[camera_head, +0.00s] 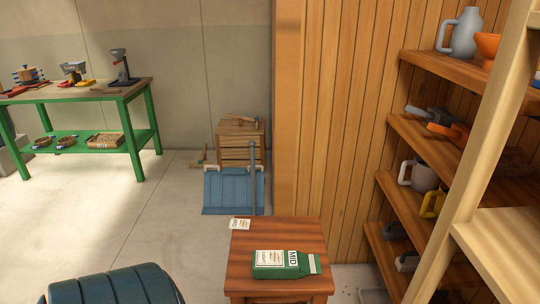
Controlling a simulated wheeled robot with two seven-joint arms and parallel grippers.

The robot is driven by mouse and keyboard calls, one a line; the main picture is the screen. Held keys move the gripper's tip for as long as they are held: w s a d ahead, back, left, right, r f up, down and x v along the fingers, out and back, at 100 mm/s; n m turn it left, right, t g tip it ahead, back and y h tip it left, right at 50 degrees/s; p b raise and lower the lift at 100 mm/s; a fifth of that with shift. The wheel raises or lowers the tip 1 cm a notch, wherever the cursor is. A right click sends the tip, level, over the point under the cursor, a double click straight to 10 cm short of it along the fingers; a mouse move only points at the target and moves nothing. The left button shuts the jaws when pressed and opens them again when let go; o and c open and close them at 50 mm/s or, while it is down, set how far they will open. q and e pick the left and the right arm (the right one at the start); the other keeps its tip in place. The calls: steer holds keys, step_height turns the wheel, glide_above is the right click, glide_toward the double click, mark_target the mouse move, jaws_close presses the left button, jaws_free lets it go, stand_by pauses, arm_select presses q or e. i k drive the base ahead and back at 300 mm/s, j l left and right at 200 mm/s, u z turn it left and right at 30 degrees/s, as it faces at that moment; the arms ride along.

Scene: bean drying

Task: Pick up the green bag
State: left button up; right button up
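The green bag (275,270) lies on its side on a small brown wooden stool or table (300,233) at the bottom centre. It has white labels, one with the letters "MID", and a pale band at its right end. Neither of my grippers shows in the head view, so I cannot see what they hold.
A blue dustpan-like scoop (233,190) and a wooden crate (236,143) stand behind. Wooden shelves (425,138) are close on the right. A green workbench (130,97) stands back left. A dark ribbed object (115,287) is at bottom left.

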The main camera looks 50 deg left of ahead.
mark_target(296, 264)
steer(key=u, duration=1.5)
